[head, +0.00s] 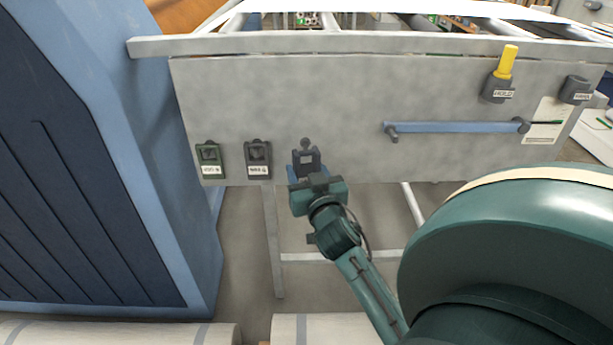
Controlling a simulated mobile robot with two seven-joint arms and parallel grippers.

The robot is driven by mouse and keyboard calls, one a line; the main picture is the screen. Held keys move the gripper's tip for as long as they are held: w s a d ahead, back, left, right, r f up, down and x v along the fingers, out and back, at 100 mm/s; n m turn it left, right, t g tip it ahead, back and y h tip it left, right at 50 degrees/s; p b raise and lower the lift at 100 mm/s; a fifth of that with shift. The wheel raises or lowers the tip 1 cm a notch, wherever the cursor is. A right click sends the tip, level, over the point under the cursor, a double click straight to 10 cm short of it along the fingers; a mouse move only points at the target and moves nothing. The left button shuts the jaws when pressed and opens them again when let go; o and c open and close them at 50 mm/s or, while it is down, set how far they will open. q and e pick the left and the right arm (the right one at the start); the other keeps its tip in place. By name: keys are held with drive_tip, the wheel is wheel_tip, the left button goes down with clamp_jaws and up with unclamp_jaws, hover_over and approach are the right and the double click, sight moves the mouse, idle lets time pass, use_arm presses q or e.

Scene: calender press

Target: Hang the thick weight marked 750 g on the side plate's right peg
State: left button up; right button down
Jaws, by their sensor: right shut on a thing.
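The side plate (330,90) is a wide grey panel facing me. On its lower left hang a dark green weight (208,160) and a dark grey weight (258,158), each with a white label too small to read surely. Right of them is the right peg, a dark round knob (305,143). My right gripper (306,172) is shut on a dark weight (306,158), upright just at or below that knob. Its marking is not readable, and I cannot tell whether the peg bears it. My left gripper is not in view.
A blue bar (455,127) runs across the plate to the right. A yellow handle (506,62) and a dark labelled box (576,90) are at upper right. A blue cabinet (120,120) stands close on the left. Pale rolls (110,333) lie below.

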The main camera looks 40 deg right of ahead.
drive_tip(key=shift+w+d+f+b, duration=0.1)
drive_tip(key=shift+w+d+b, duration=0.4)
drive_tip(key=shift+w+d, duration=1.1)
drive_tip(key=shift+w, duration=0.15)
